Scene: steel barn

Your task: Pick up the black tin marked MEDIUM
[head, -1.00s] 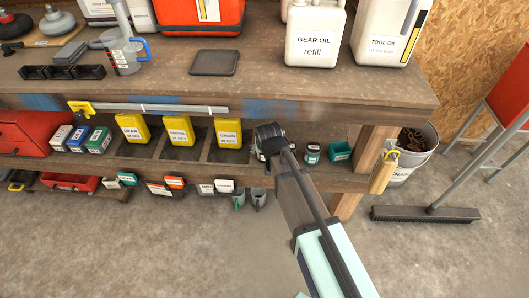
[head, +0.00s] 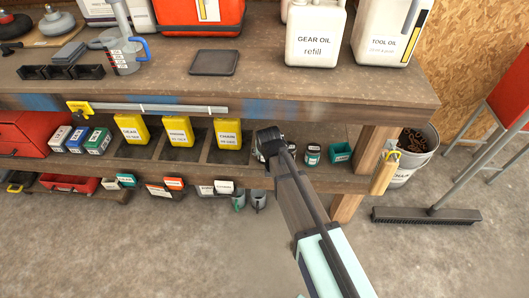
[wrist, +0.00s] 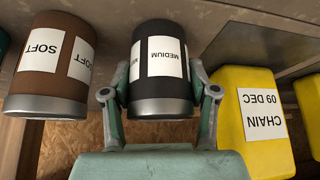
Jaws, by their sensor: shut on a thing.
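The black tin (wrist: 163,50) with a white MEDIUM label is between the two fingers of my gripper (wrist: 160,94) in the wrist view. The fingers touch it on both sides, near its silver rim. The tin shows upside down in that picture. In the head view my gripper (head: 270,140) reaches into the shelf under the bench, right of the yellow containers. It largely hides the tin there. A brown tin marked SOFT (wrist: 42,62) stands beside the black tin in the wrist view, apart from my gripper.
A yellow container marked CHAIN (head: 228,133) stands close to my gripper; it also shows in the wrist view (wrist: 256,110). The bench top (head: 270,85) overhangs the shelf.

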